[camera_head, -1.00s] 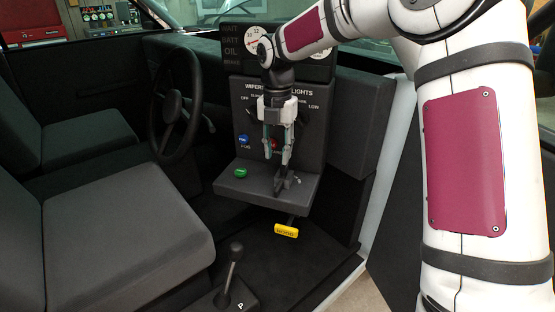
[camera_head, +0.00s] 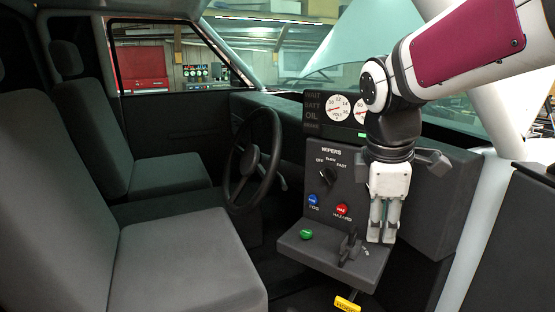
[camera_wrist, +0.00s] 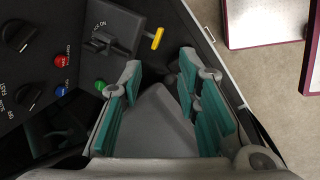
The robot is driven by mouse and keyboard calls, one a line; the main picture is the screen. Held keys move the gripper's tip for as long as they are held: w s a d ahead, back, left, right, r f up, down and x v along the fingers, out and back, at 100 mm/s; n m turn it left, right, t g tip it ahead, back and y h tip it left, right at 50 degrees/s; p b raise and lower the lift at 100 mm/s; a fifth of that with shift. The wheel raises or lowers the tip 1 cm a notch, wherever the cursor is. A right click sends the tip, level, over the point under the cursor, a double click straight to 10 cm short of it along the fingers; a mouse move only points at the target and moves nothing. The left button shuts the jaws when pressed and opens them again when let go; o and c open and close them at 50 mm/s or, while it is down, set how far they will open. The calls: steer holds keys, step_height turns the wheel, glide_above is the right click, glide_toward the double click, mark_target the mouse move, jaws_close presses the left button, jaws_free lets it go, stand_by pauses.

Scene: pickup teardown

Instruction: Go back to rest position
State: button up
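My gripper (camera_head: 383,238) hangs in front of the right part of the dark control panel (camera_head: 342,160), pointing down. In the wrist view its two teal-padded fingers (camera_wrist: 160,85) stand well apart with nothing held between them. A dark lever (camera_head: 348,246) stands on the panel's lower shelf, left of and apart from the fingers. The lever's block (camera_wrist: 112,30) also shows in the wrist view. My arm comes in from the upper right and hides part of the gauges and the LIGHTS side of the panel.
The panel has a wiper knob (camera_head: 327,176), a blue FOG button (camera_head: 313,200), a red HAZARD button (camera_head: 343,211) and a green button (camera_head: 306,234). A yellow handle (camera_head: 347,303) hangs below. The steering wheel (camera_head: 251,160) and seats (camera_head: 185,262) are at left.

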steer(key=s+d+m+t+y, duration=0.1)
steer(key=s+m+t, duration=0.2)
steer(key=s+m, duration=1.2)
steer(key=shift+s+f+y, duration=0.15)
steer(key=shift+s+y, duration=0.25)
steer(key=shift+s, duration=0.3)
